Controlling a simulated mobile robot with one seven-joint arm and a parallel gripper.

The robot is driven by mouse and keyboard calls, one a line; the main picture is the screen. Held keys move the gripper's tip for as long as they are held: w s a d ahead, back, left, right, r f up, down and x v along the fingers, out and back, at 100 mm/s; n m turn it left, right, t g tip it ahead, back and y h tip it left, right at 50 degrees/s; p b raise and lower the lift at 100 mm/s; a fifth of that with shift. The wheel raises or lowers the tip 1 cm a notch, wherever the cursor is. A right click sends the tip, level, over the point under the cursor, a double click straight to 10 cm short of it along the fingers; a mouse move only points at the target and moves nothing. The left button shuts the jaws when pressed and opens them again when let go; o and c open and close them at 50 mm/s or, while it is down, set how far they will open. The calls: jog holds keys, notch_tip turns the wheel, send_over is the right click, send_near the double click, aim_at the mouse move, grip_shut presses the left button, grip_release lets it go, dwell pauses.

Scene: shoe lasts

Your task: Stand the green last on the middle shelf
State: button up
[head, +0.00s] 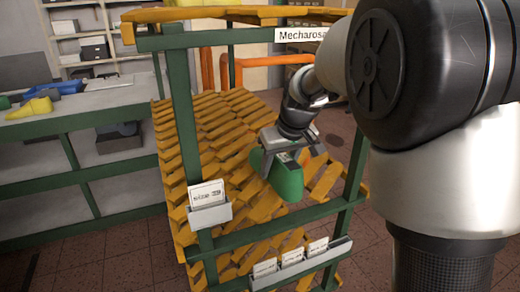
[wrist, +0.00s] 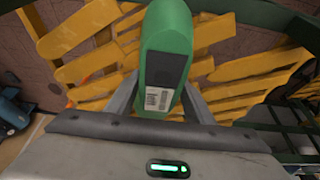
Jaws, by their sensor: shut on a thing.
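The green last (head: 285,178) is held by my gripper (head: 285,155), inside the green-framed rack of yellow slatted shelves. In the wrist view the green last (wrist: 167,35) is upright in the picture between the two fingers of my gripper (wrist: 160,100), with a dark patch and a barcode label on its near end. The slatted shelf (head: 215,125) shows behind and below the last. I cannot tell whether the last touches a slat. Part of the last is hidden behind the gripper in the head view.
The rack's front rail (head: 280,230) and left post (head: 180,110) stand near the last. Card holders sit on the rack, one marked size 39 (head: 208,203). A grey bench (head: 90,102) at left bears a yellow last (head: 30,108) and a blue last (head: 62,88).

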jog(key=w+a, duration=0.1)
jog(key=w, duration=0.1)
jog(key=w+a, duration=0.1)
jog(key=w, duration=0.2)
jog(key=w+a, duration=0.1)
jog(key=w, duration=0.2)
jog(key=shift+w+a+r, duration=0.1)
jog(key=shift+w+a, duration=0.05)
jog(key=shift+a, duration=0.05)
jog(key=shift+f, duration=1.75)
jog(key=shift+f, duration=0.1)
jog(key=o, duration=1.6)
jog(key=shift+f, duration=0.1)
jog(key=shift+c, duration=0.2)
